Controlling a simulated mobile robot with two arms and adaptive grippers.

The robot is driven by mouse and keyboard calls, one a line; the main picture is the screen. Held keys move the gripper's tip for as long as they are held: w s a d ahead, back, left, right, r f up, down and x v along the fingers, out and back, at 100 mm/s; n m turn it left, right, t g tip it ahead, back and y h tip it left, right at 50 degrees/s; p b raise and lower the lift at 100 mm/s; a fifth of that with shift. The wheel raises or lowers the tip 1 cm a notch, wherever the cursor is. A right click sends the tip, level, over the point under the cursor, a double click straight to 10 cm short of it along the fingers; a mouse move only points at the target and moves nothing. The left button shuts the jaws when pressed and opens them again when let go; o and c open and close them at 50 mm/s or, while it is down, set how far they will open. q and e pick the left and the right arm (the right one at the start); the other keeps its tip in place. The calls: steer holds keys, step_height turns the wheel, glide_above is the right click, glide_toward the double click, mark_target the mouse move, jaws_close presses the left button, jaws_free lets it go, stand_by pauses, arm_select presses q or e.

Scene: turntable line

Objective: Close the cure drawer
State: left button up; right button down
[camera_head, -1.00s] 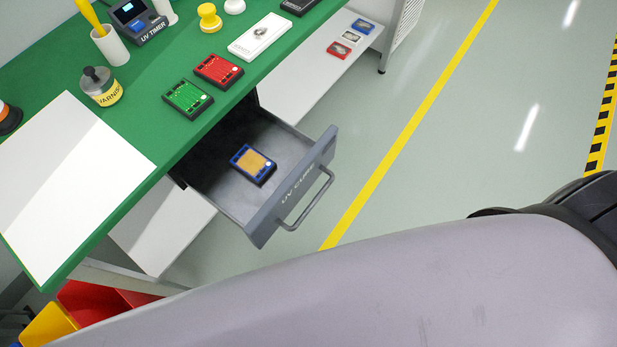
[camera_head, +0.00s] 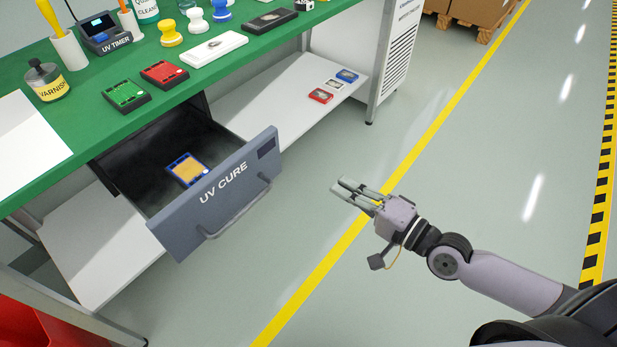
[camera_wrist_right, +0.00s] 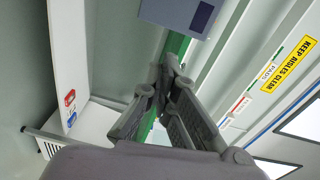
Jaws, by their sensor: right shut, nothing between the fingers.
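The grey cure drawer (camera_head: 222,193), marked UV CURE, stands pulled out from under the green bench top. A bar handle (camera_head: 238,211) is on its front. A blue-edged board with an orange-tan face (camera_head: 186,170) lies inside it. My right gripper (camera_head: 340,187) is shut and empty, to the right of the drawer front and apart from it, over the floor. In the right wrist view its fingers (camera_wrist_right: 163,75) come together, and a grey-blue panel with a dark square (camera_wrist_right: 185,14), seemingly the drawer front, shows above them. My left gripper is not in view.
The green bench (camera_head: 60,150) holds a green board (camera_head: 126,95), a red board (camera_head: 164,74), a varnish jar (camera_head: 46,82) and a UV timer (camera_head: 103,35). A white lower shelf (camera_head: 300,100) carries small cards. The floor right of the drawer is clear.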

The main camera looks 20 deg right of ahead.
step_height(320, 180, up, 2)
steer(key=s+a, duration=0.1)
steer(key=p, duration=0.3)
glide_toward(278, 151)
steer(key=shift+m+y, duration=0.3)
steer(key=shift+y, duration=0.1)
steer(key=x, duration=0.6)
steer(key=shift+w+d+f, duration=0.1)
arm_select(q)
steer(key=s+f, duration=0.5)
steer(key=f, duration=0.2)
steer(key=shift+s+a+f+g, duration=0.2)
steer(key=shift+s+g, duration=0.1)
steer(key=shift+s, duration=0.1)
arm_select(e)
steer(key=shift+w+a, duration=0.3)
steer(key=shift+w, duration=0.15)
